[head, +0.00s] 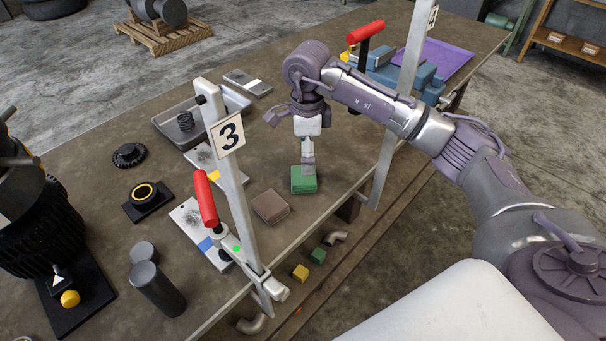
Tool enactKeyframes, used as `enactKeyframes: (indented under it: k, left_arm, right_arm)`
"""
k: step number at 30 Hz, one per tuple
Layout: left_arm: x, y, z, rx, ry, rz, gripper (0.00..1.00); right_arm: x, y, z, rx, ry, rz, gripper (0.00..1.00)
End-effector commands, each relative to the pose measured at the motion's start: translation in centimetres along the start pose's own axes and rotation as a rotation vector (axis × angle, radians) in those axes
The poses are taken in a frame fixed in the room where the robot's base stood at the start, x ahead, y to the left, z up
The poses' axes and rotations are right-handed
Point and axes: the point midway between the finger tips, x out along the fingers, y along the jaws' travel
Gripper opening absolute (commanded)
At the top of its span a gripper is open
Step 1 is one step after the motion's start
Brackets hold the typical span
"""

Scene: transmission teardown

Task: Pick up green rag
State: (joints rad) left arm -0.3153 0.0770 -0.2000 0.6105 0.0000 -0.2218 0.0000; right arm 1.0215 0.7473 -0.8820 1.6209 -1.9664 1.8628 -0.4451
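The green rag (303,186) is a small folded, block-like stack on the brown workbench, near its front edge in the middle of the head view. My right gripper (308,168) points down at the rag from above, with its fingertips at the rag's top and far side. The fingers overlap in this view, so I cannot tell whether they are open or shut, or whether they grip the rag. The rag appears to rest on the bench. My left gripper is not in view.
A brown folded rag (270,206) lies left of the green one. A clamp post marked 3 (232,180) with a red handle stands further left. Another post (395,140) stands to the right. A grey tray (165,125) and a purple mat (445,58) lie further back.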

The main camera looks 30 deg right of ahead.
Motion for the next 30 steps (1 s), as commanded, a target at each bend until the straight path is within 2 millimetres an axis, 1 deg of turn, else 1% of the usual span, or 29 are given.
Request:
enactKeyframes:
  k: [1,3,5,8,10,13,15,19,22,26,27,29,30]
  left_arm:
    - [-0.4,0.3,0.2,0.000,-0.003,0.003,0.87]
    - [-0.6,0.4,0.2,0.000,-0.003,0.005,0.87]
    - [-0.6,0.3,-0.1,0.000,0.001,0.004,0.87]
    - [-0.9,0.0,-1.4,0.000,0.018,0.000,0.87]
    - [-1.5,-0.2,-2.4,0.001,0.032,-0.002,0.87]
    - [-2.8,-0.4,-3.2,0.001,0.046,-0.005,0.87]
    - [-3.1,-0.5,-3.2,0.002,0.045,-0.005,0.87]
    - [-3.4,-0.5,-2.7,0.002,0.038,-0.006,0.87]
    - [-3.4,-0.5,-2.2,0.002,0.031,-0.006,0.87]
    - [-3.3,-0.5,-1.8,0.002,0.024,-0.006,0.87]
    - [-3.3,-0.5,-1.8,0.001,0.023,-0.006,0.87]
    - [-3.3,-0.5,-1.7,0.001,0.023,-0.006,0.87]
    - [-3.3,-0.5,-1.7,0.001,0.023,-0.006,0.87]
  right_arm:
    - [0.7,0.0,0.0,0.000,0.001,0.003,1.00]
    - [1.6,0.0,0.0,0.000,0.001,0.003,1.00]
    - [2.0,0.0,0.1,0.000,-0.001,0.001,1.00]
    - [2.5,0.0,0.1,0.000,0.001,0.002,1.00]
    - [3.1,0.0,0.1,0.000,0.000,0.004,1.00]
    - [4.6,0.0,0.1,0.001,0.002,0.006,1.00]
    - [5.8,0.0,0.2,0.001,0.001,0.005,1.00]
    - [7.2,-0.1,0.2,0.000,0.000,0.002,1.00]
    - [7.6,-0.1,0.2,0.000,0.000,0.000,1.00]
    - [7.6,-0.1,0.2,0.000,0.000,0.000,1.00]
    - [7.6,-0.1,0.2,0.000,-0.001,0.000,0.98]
    - [7.6,-0.1,0.2,0.000,-0.001,0.000,0.88]
    - [7.6,-0.1,0.2,0.000,-0.001,0.000,0.82]
